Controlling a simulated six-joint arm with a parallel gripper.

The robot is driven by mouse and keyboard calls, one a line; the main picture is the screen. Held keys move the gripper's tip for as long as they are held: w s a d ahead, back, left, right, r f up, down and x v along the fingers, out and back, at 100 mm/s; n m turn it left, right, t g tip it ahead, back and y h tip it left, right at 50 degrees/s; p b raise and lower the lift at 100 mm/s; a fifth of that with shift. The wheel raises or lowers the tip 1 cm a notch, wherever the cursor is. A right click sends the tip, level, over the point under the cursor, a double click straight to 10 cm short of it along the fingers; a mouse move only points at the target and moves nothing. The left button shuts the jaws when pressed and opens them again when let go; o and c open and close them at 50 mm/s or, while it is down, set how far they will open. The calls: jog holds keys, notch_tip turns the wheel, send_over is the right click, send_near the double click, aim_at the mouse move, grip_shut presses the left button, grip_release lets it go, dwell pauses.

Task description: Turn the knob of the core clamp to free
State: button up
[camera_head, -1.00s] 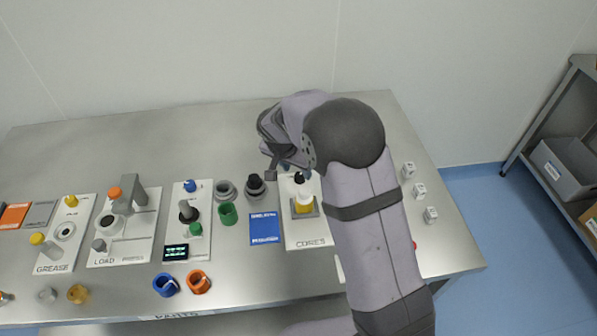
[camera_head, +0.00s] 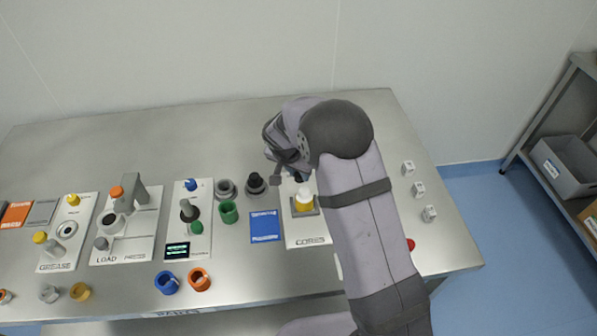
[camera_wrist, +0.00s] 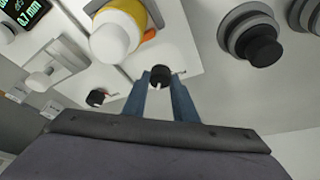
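The CORES panel (camera_head: 309,241) is white and carries a yellow part with a white top (camera_head: 304,201). A small black knob (camera_head: 299,177) sits behind this part. In the wrist view this knob (camera_wrist: 160,75) is upright on the panel, with a pale mark at its near side. My gripper (camera_wrist: 161,80) has its two blue fingers apart, one on each side of the knob at the fingertips. I cannot tell whether they press on it. In the head view the gripper (camera_head: 290,168) is over the back of the panel, partly hidden by my arm.
The yellow part (camera_wrist: 118,32) stands close beside the fingers in the wrist view. Another black knob (camera_wrist: 97,97) with a red mark is left. Black and grey stepped parts (camera_wrist: 262,48) stand right. A blue card (camera_head: 265,226) lies left of the CORES panel.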

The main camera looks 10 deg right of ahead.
jog(key=shift+n, duration=0.4)
jog(key=shift+n+y, duration=0.4)
jog(key=shift+n, duration=0.2)
jog(key=shift+s+d+r+n+t+y+p, duration=0.15)
jog(key=shift+n+t+y+p, duration=0.3)
jog(key=shift+n, duration=0.65)
jog(key=n+p, duration=0.2)
jog(key=p, duration=0.1)
jog(key=shift+r+y+p, duration=0.15)
jog(key=shift+y+p, duration=0.1)
jog(key=shift+p, duration=0.55)
jog(key=shift+d+f+n+y+p, duration=0.1)
jog(key=shift+f+n+y+p, duration=0.2)
jog(key=shift+n+p, duration=0.35)
jog(key=o, duration=1)
jog(key=shift+o, duration=0.2)
